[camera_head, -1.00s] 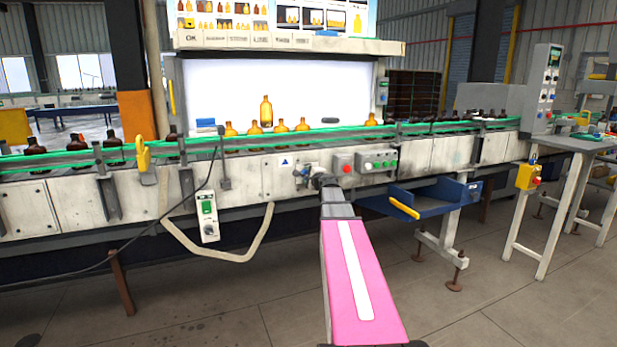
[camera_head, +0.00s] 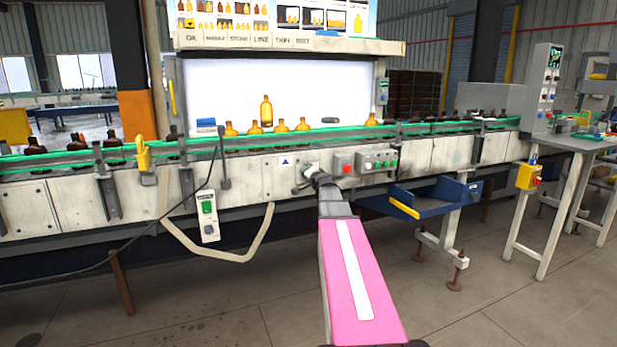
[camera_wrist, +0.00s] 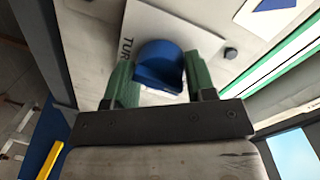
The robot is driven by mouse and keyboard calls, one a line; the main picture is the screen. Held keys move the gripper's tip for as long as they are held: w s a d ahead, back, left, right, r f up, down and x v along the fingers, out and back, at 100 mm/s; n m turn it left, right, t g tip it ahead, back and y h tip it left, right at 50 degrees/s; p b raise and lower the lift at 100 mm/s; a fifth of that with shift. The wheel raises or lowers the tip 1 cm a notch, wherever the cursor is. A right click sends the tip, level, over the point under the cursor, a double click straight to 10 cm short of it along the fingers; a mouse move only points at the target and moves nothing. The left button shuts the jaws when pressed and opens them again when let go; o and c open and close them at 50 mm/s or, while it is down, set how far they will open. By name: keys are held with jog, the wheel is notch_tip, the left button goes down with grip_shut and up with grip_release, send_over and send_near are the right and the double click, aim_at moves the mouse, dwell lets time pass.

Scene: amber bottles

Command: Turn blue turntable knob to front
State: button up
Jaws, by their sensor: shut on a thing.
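The blue turntable knob (camera_wrist: 158,66) shows in the wrist view on a pale plate lettered "TUR" (camera_wrist: 150,28). The rest of the lettering is covered. My gripper (camera_wrist: 160,72) has one green finger on each side of the knob and is shut on it. In the head view my gripper (camera_head: 309,178) is at the front panel of the conveyor, small and partly hidden by my arm. The knob cannot be made out there.
A red button box (camera_head: 344,164) and a box with several green buttons (camera_head: 377,160) sit just right of my gripper. A blue chute (camera_head: 420,198) juts out below right. Amber bottles (camera_head: 267,111) stand behind the green rail.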

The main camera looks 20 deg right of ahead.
dwell(0.4)
jog(key=o, duration=0.9)
jog(key=shift+s, duration=0.1)
jog(key=s+r, duration=0.1)
jog(key=s, duration=0.9)
jog(key=shift+s+d, duration=0.2)
jog(key=shift+s, duration=0.05)
